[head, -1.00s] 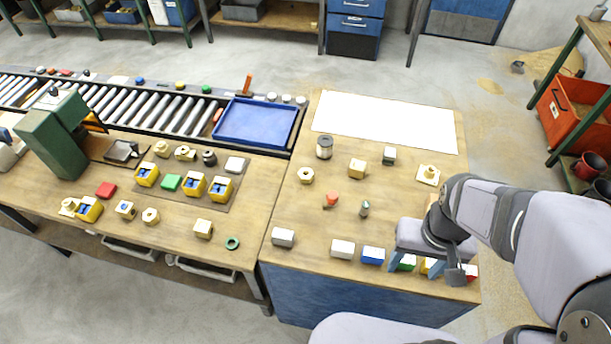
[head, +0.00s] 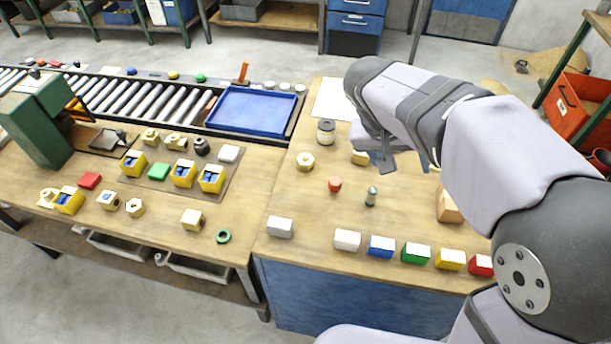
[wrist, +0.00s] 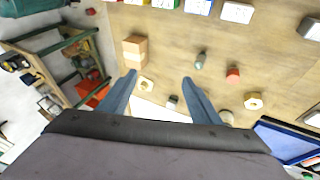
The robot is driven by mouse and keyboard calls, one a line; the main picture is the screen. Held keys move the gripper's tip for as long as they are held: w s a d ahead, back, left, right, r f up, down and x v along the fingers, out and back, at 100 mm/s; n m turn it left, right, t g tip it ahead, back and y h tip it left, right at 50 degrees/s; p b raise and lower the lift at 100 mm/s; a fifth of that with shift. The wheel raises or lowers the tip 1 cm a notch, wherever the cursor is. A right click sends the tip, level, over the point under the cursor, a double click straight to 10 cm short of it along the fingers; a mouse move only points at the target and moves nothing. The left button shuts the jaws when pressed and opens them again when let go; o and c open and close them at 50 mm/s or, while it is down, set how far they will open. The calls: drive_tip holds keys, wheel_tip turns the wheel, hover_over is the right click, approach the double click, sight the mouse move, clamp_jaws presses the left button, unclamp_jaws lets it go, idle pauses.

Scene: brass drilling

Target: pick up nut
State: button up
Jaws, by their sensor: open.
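A brass hexagonal nut (head: 305,161) with a dark hole lies on the right-hand wooden table, left of the middle. It also shows in the wrist view (wrist: 253,100), to the right of my fingers. My gripper (wrist: 158,80) is open and empty above the table, its two blue fingers apart. In the head view my gripper (head: 387,155) hangs over the back part of the table, to the right of the nut and apart from it. Another hexagonal brass nut (head: 135,207) lies on the left table.
Near the nut stand a dark-capped jar (head: 326,131), a red-orange piece (head: 335,184) and a green-grey piece (head: 371,196). A tan block (head: 448,207) stands at right. Coloured blocks (head: 415,252) line the front edge. A blue tray (head: 252,111) lies behind left.

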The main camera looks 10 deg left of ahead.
drive_tip(key=w+a+r+m+t+b, duration=0.1)
drive_tip(key=w+a+t+b, duration=0.25)
drive_tip(key=a, duration=0.55)
drive_tip(key=w+a+m+t+b, duration=0.1)
drive_tip(key=w+a+t+b, duration=0.2)
drive_tip(key=a, duration=0.6)
drive_tip(key=w+a+r+m+t+b, duration=0.1)
drive_tip(key=a+m+t+b, duration=0.15)
drive_tip(key=a+b, duration=0.4)
drive_tip(key=p, duration=0.1)
approach(301, 163)
drive_tip(key=shift+w+d+f+n, duration=0.25)
drive_tip(key=shift+w+d+f, duration=0.1)
drive_tip(key=shift+w, duration=0.2)
drive_tip(key=shift+w+d+f+n, duration=0.2)
drive_tip(key=shift+w+d+f, duration=0.15)
drive_tip(key=shift+w, duration=0.2)
drive_tip(key=shift+p+x, duration=1)
drive_tip(key=shift+x, duration=0.35)
drive_tip(key=shift+a+p+x, duration=0.15)
drive_tip(key=shift+p+x, duration=0.4)
drive_tip(key=shift+x, duration=0.6)
drive_tip(key=shift+a+p+x, duration=0.1)
drive_tip(key=shift+p+x, duration=0.4)
drive_tip(key=shift+x, duration=0.6)
drive_tip(key=shift+w, duration=0.1)
drive_tip(key=shift+r, duration=0.1)
drive_tip(key=c, duration=1.5)
drive_tip(key=shift+o, duration=0.2)
